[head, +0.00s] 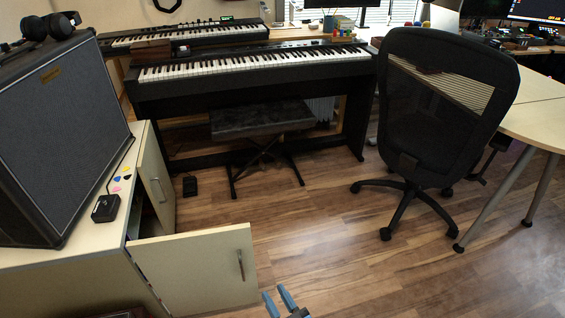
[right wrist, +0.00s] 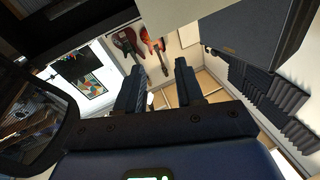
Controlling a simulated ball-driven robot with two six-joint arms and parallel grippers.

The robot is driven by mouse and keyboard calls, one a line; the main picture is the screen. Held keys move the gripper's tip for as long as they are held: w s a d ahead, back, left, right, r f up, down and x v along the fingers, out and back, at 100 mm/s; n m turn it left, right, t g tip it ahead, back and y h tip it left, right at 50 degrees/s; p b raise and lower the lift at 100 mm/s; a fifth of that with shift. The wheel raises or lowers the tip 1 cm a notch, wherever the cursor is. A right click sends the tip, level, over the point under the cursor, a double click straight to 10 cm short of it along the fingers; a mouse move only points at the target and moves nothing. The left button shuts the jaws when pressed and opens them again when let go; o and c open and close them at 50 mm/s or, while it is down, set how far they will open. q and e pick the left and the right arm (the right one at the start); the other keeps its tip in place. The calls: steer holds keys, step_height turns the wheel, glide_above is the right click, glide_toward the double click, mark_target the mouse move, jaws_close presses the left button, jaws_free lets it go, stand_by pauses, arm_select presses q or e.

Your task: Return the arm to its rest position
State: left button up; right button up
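My right gripper (head: 276,293) shows at the bottom edge of the head view, with its two blue fingers apart. It is over the wood floor, just right of the lower end of an open cabinet door (head: 200,268). In the right wrist view the right gripper (right wrist: 158,80) has its fingers apart and nothing between them. Past the fingers, guitars (right wrist: 152,50) hang on a wall. The rest of the right arm is hidden below the head view. My left gripper is not in view.
The cabinet (head: 150,185) at left carries a large amplifier (head: 62,125) and a small black pedal (head: 105,208). A digital piano (head: 255,85) with a bench (head: 262,120) stands behind. An office chair (head: 440,95) and desk (head: 540,122) are at right. The middle floor (head: 330,235) is clear.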

steer(key=s+d+r+m+h, duration=0.25)
steer(key=s+d, duration=0.25)
steer(key=d, duration=0.3)
steer(key=s+d+r+m+h, duration=0.1)
steer(key=s+d+r+h, duration=0.35)
steer(key=d, duration=0.35)
steer(key=s+d+r+m+h, duration=0.1)
steer(key=s+d+r+h, duration=0.2)
steer(key=s+d, duration=0.3)
step_height(320, 180, up, 27)
steer(key=w+d+p, duration=0.1)
steer(key=p, duration=2.6)
steer(key=shift+t, duration=0.4)
